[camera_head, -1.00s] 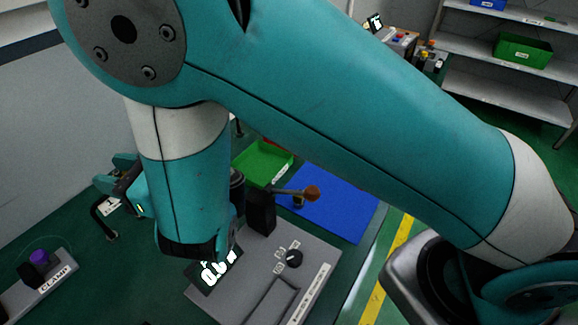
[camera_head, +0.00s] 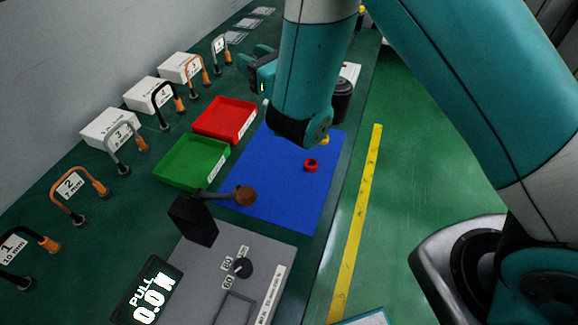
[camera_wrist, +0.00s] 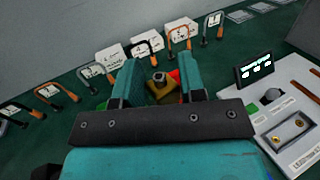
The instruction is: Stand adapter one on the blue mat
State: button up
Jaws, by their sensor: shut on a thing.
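My gripper (camera_wrist: 160,82) is shut on a brass-coloured piece with a grey round top (camera_wrist: 161,88), between its two teal fingers in the wrist view. I take this piece to be adapter one, though no label on it is readable. In the head view my gripper (camera_head: 248,62) is beyond the red tray, left of the blue mat's far end, and the held piece cannot be made out. The blue mat (camera_head: 270,195) lies flat on the green bench. A red ring-shaped piece (camera_head: 311,166) and a small yellow piece (camera_head: 324,140), partly hidden by my arm, are on it.
A red tray (camera_head: 250,133) and a green tray (camera_head: 160,172) stand left of the mat. A brown-ended lever (camera_head: 244,196) of the grey pull tester (camera_head: 260,245) overhangs its near left part. Numbered hooks and white boxes line the wall. The mat's near right part is clear.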

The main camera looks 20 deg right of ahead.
jog(key=w+d+m+t+h+b, duration=0.1)
jog(key=w+d+m+h, duration=0.15)
jog(key=d, duration=0.75)
jog(key=shift+h, duration=0.35)
notch_tip(320, 180, down, 20)
jog(key=b, duration=1.7)
jog(key=shift+d+f+b, duration=0.15)
jog(key=shift+b, duration=0.15)
jog(key=shift+f, duration=0.15)
jog(key=o, duration=1)
